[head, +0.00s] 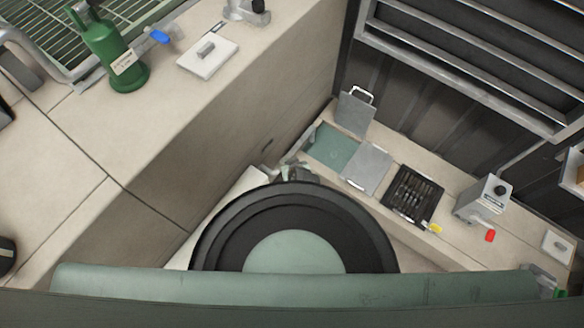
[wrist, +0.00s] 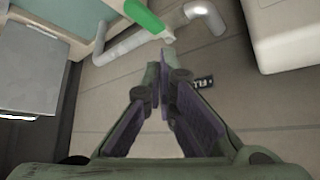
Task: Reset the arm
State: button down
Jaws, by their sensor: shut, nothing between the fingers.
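My gripper (wrist: 166,62) shows in the wrist view with its two fingers together at the tips, shut and empty. In the head view my own arm and body cover the lower middle, and the gripper's fingers cannot be made out there.
The right counter holds an open-lidded basin (head: 333,147), a black tray (head: 411,196) and a grey box (head: 483,199). In the wrist view a grey pipe (wrist: 126,45) lies just ahead.

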jog(key=shift+s+a+r, duration=0.2)
jog(key=shift+s+r, duration=0.1)
jog(key=shift+r, duration=0.15)
jog(key=shift+w, duration=0.1)
